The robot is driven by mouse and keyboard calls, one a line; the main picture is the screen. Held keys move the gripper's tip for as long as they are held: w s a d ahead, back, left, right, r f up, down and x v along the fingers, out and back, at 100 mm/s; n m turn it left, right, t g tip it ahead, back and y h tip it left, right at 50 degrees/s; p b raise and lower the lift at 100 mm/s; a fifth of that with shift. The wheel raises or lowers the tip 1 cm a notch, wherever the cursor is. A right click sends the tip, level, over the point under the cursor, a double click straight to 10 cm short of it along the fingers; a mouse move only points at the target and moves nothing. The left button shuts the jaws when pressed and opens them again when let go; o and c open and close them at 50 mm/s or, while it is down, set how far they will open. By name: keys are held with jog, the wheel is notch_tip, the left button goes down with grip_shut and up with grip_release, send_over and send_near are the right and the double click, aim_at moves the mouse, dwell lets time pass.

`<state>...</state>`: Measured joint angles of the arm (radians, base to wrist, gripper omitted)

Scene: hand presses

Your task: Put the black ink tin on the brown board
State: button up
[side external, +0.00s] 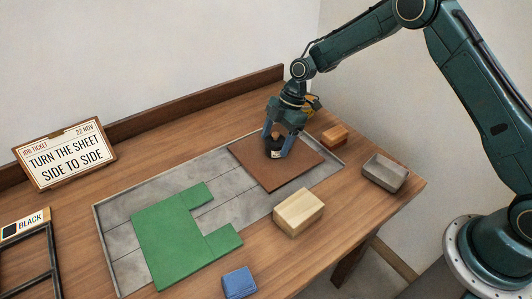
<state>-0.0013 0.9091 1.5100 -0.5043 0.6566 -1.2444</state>
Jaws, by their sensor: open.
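The black ink tin (275,153) is on or just above the brown board (268,181), towards its upper middle. It is dark with a pale band low on its side, and my gripper partly hides it. My gripper (278,148) points down with its fingers open around the tin. I cannot tell whether the fingers touch it or whether its base rests fully on the board. The brown board lies flat at the right end of the grey slab.
A green notched sheet (175,235) covers the slab's left part. A cream block (298,212), orange block (334,135), grey tray (385,172) and blue block (239,282) stand around. A job ticket (66,155) and a frame labelled BLACK (30,255) are at left.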

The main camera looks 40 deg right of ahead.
jog(key=v, duration=1.1)
jog(key=shift+d+r, duration=0.1)
jog(key=shift+r, duration=0.05)
jog(key=s+d+r+m+t+h, duration=0.25)
jog(key=s+r+m, duration=0.55)
jog(key=s+r, duration=0.8)
jog(key=s+d+r+m+t+h, duration=0.1)
jog(key=s+d+m+t+h, duration=0.1)
jog(key=s+m, duration=0.8)
jog(key=s+d+t, duration=0.1)
jog(key=s+d, duration=0.1)
jog(key=s, duration=0.7)
jog(key=shift+s, duration=0.15)
